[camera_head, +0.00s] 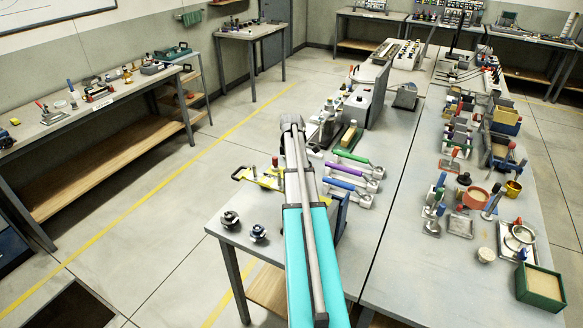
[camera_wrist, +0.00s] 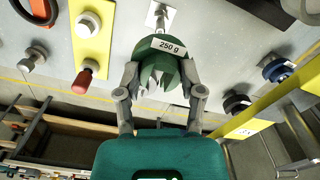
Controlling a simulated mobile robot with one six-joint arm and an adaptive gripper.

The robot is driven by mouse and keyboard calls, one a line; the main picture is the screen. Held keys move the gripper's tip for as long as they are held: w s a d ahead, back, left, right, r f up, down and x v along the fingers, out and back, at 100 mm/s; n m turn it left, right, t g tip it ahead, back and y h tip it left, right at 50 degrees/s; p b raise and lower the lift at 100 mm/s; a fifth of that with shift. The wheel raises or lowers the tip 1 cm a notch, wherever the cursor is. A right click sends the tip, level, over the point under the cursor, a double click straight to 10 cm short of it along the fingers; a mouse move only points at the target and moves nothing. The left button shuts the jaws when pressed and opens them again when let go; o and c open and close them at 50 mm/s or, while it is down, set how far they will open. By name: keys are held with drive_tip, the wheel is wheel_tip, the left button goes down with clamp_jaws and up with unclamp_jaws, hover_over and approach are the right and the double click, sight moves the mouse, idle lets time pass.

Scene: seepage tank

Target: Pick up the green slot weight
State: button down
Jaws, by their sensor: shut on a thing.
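The green slot weight (camera_wrist: 150,71) is in the middle of the wrist view, with a white "250 g" label (camera_wrist: 172,45) at its top edge. My gripper (camera_wrist: 161,84) has one finger on each side of it and is shut on it. I cannot tell from the picture whether the weight still touches the bench. In the head view my own arm hides the gripper and the green weight. A black weight (camera_head: 230,218) and a blue weight (camera_head: 258,232) stand on the bench's near left corner; they also show at right in the wrist view, dark (camera_wrist: 237,103) and blue (camera_wrist: 277,70).
A yellow plate (camera_wrist: 91,40) with a red knob (camera_wrist: 84,79) lies left of my gripper. Tools with green, purple and blue handles (camera_head: 344,170) lie right of my arm. The long bench (camera_head: 385,262) carries many items at right; its near middle is clear.

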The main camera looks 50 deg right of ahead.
drive_tip(key=shift+r, duration=0.35)
idle(0.6)
wheel_tip(320, 180, up, 8)
drive_tip(key=p, duration=0.8)
drive_tip(key=shift+f, duration=0.1)
